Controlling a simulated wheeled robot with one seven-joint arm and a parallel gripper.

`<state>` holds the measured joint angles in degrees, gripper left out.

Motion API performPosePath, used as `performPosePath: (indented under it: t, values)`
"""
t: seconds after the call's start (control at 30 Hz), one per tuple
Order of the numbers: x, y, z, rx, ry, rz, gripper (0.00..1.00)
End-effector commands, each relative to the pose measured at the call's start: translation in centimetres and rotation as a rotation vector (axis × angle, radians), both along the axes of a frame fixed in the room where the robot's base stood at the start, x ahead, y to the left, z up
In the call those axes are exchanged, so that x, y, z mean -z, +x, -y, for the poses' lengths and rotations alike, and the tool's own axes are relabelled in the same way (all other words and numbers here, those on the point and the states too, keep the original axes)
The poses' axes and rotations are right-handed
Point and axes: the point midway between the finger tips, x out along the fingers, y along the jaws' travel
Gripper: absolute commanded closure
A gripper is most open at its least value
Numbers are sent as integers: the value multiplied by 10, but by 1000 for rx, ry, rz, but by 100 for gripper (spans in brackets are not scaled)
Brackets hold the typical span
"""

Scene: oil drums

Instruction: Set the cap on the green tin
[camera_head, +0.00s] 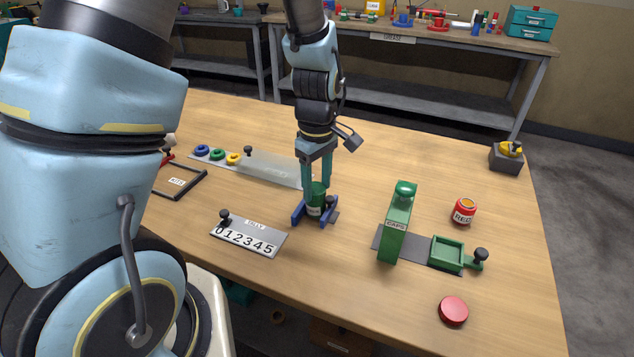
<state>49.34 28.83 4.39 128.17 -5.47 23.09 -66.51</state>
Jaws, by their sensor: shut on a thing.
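The green tin (315,207) stands upright in a small blue holder (298,213) near the middle of the table. My gripper (317,193) points down over the holder, with its teal fingers on either side of the tin's upper part, shut on it. The fingers partly hide the tin's top, so I cannot tell whether a cap lies on it. The green cap dispenser (396,236), labelled CAPS, stands to the right, with a small green tray (447,253) beside it. No loose green cap is clearly seen.
A red tin (464,211) and a red disc (453,310) are at the right. A tally board (248,238) lies front left of the holder. Coloured rings (217,155) lie on a plate behind left. A dark block (507,157) sits by the far right edge. Table front centre is clear.

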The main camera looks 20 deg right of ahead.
Motion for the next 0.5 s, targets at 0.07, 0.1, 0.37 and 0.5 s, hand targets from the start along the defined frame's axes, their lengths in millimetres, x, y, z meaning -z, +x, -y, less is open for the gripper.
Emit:
performPosePath:
  t: [0.07,0.1,0.37,0.5]
  values:
    - [0,0,0,0,1,0,95]
    - [0,0,0,0,1,0,95]
    - [1,0,0,0,0,0,40]
    - [1,0,0,0,0,0,24]
